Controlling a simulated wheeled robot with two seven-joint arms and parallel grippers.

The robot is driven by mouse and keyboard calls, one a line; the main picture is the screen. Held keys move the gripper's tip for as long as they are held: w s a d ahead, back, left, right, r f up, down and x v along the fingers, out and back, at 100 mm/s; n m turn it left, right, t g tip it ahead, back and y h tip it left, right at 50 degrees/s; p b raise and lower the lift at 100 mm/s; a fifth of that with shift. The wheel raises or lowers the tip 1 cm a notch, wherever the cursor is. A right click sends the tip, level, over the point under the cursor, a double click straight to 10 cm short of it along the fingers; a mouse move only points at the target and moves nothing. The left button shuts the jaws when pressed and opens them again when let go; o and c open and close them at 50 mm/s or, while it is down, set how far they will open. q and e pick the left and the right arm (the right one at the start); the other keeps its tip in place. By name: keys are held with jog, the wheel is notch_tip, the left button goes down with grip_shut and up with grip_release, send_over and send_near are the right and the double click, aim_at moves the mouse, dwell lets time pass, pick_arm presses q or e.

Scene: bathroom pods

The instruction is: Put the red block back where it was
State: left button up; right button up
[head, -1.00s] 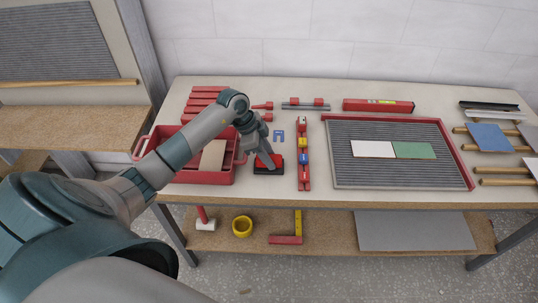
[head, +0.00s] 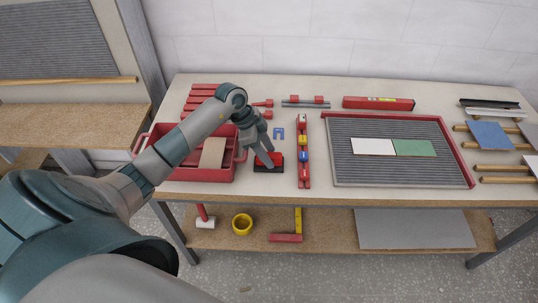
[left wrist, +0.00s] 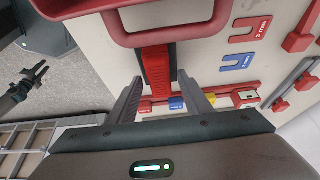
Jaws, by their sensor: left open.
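The red block (head: 276,159), with a black part along its front, lies on the workbench between the red tub and the red level. My left gripper (head: 265,158) points down at it from above, partly covering it. In the left wrist view the red block (left wrist: 157,68) lies ahead, its near end about between the tips of my open left gripper (left wrist: 160,82). Both fingers look clear of it. My right gripper (left wrist: 34,76) shows small and dark at the left of that view, over the floor; its jaw opening is unclear.
The red tub (head: 205,176) stands close left of the block; its handle (left wrist: 170,38) loops over the block's far end in the wrist view. Blue (head: 279,133) and red U-shaped spacers lie behind. The grey ribbed tray (head: 400,172) is further right.

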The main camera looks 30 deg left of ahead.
pick_arm(q)
jog(key=b+v, duration=0.2)
jog(key=v, duration=0.9)
